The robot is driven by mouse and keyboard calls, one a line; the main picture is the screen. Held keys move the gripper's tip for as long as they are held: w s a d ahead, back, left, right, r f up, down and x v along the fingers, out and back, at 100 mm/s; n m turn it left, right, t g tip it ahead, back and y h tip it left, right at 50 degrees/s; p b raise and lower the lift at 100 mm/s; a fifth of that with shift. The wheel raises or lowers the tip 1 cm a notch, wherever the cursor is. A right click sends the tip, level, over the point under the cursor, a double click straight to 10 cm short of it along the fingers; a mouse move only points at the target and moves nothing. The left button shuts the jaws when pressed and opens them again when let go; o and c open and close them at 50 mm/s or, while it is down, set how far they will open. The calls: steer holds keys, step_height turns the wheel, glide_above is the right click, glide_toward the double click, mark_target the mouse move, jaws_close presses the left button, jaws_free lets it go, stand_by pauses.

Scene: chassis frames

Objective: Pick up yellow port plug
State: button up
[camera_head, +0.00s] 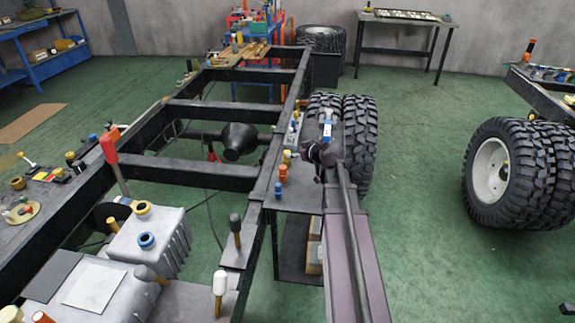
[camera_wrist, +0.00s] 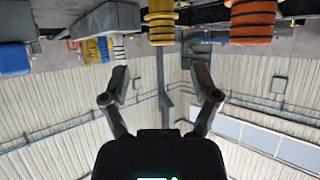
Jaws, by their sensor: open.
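A ribbed yellow plug (camera_wrist: 161,22), which looks like the yellow port plug, shows at the top of the upside-down wrist view. It lies ahead of my gripper (camera_wrist: 162,82), roughly centred between the spread fingers and apart from them. My gripper is open, with nothing between its fingers. In the head view a small yellow plug (camera_head: 287,157) stands on the dark shelf beside the chassis rail, left of the end of my arm. My fingers are too small and dark to make out there.
A ribbed orange plug (camera_wrist: 252,22) stands close beside the yellow one; it also shows in the head view (camera_head: 283,173). A blue object (camera_wrist: 14,58) is at the wrist view's left. Dual tyres (camera_head: 358,135) stand by the rail (camera_head: 270,165).

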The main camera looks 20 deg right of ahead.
mark_target(287, 152)
steer(key=shift+w+a+f, duration=0.15)
steer(key=shift+w+f, duration=0.2)
steer(key=shift+w, duration=0.25)
steer(key=shift+f+b+x, duration=0.25)
steer(key=shift+b+x, duration=1.1)
steer(key=shift+x, duration=0.6)
steer(key=shift+w+a+f, duration=0.15)
steer(key=shift+w+f, duration=0.1)
steer(key=shift+w, duration=0.2)
jaws_close()
